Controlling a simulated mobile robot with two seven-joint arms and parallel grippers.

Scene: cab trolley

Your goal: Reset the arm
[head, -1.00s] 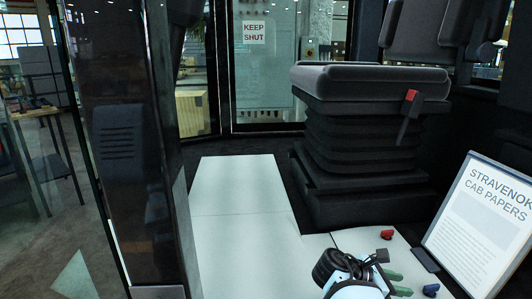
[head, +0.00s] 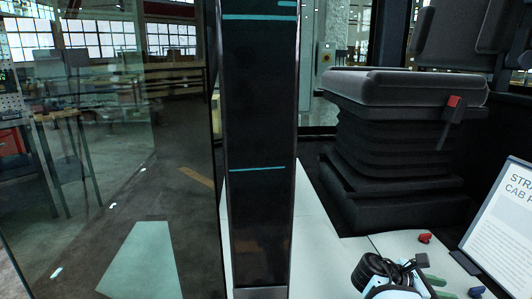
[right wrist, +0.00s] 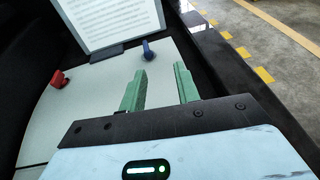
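My right gripper (head: 440,287) is low at the bottom right of the head view, over a pale panel. Its two green fingers stand apart with nothing between them in the right wrist view (right wrist: 160,72). A small blue piece (right wrist: 147,50) lies on the panel beyond the fingers, and a red piece (right wrist: 59,79) lies to their left. Both also show in the head view, the red piece (head: 425,238) behind the gripper and the blue piece (head: 476,292) to its right. My left gripper is not in view.
A dark upright post (head: 258,150) stands in the middle of the head view. A black seat (head: 400,88) with a red-tipped lever (head: 452,106) is behind the gripper. A framed paper (head: 502,215) leans at the right. Glass panels and a workshop floor (head: 80,230) lie to the left.

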